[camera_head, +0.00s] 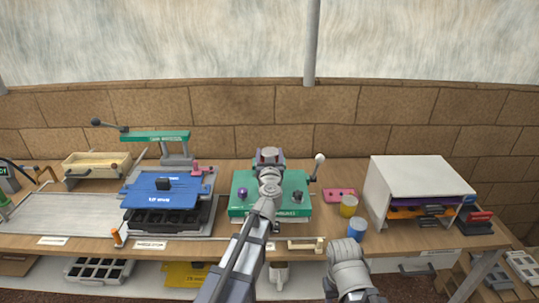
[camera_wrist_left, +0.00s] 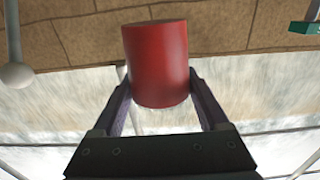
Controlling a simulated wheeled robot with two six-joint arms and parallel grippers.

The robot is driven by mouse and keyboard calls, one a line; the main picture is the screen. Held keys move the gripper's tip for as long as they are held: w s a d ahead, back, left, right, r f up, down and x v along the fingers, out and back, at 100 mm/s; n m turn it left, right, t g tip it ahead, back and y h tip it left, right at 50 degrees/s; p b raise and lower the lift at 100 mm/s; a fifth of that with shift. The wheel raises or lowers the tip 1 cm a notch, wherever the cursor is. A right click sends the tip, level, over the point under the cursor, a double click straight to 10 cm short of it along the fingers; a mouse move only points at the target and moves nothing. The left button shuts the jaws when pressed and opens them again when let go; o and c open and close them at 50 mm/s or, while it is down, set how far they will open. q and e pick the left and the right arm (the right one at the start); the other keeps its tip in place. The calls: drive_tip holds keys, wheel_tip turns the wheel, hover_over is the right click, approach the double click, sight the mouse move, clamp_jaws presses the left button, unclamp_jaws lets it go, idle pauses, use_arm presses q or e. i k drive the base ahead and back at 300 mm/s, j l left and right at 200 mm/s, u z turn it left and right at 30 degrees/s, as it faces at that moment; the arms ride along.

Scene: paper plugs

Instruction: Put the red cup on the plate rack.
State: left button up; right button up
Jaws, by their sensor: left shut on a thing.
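My left gripper (camera_head: 269,158) is raised over the green press block in the head view, pointing away from me. In the left wrist view its purple fingers (camera_wrist_left: 163,108) are shut on the sides of the red cup (camera_wrist_left: 158,62). In the head view the cup is mostly hidden by the gripper. No thing is plainly a plate rack; a white shelf unit (camera_head: 415,178) at the right has coloured sheets or plates in its slots, but I cannot tell whether it is the rack.
A yellow cup (camera_head: 348,207) and a blue cup (camera_head: 357,229) stand left of the white shelf, near a pink block (camera_head: 339,194). A green press block (camera_head: 243,208) lies under my left arm. A blue-topped press (camera_head: 150,197) and a wooden tray (camera_head: 97,172) stand at the left.

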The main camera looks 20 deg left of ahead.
sight(424, 177)
drive_tip(key=k+l, duration=0.1)
drive_tip(key=l, duration=2.6)
drive_tip(key=i, duration=0.4)
